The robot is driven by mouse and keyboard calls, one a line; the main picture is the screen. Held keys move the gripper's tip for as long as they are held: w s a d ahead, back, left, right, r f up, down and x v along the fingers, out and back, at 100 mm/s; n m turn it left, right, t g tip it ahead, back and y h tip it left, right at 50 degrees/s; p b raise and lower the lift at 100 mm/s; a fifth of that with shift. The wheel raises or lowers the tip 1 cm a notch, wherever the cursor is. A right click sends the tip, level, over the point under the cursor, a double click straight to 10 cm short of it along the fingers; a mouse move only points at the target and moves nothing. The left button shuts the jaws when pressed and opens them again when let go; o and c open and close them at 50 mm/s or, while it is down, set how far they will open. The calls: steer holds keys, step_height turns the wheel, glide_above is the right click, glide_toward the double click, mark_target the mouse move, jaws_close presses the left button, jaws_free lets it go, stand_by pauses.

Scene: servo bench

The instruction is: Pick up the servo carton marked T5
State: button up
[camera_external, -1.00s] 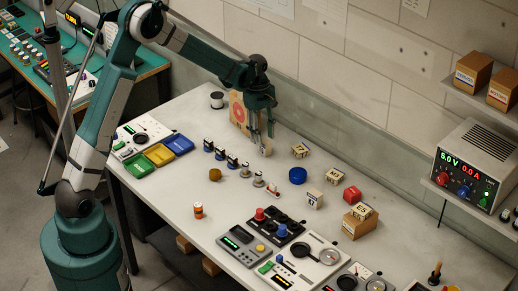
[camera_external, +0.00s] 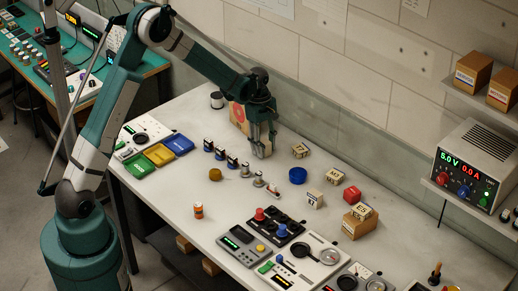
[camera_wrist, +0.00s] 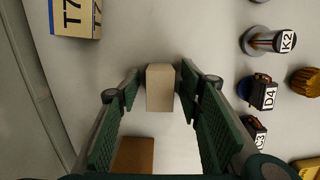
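A small beige carton (camera_wrist: 160,88) stands on the table between the fingers of my gripper (camera_wrist: 160,82) in the wrist view. No mark on it is readable there, so I cannot confirm T5. My gripper is open, with a gap on each side of the carton. In the external view my gripper (camera_external: 263,152) points down at the back of the table and mostly hides this carton. A carton marked T7 (camera_wrist: 75,17) lies at the upper left of the wrist view. The external view shows a similar carton (camera_external: 301,150) to the right of my gripper.
Labelled parts stand to the right in the wrist view, including K2 (camera_wrist: 268,40) and D4 (camera_wrist: 259,92). A brown block (camera_wrist: 134,155) is near the gripper's base. A blue disc (camera_external: 298,175) and more cartons (camera_external: 334,176) lie rightward.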

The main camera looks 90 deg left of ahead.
mark_target(265, 141)
steer(key=shift+c, duration=0.7)
steer(key=c, duration=0.9)
steer(key=shift+o, duration=0.2)
steer(key=shift+r, duration=0.1)
steer(key=shift+r, duration=4.9)
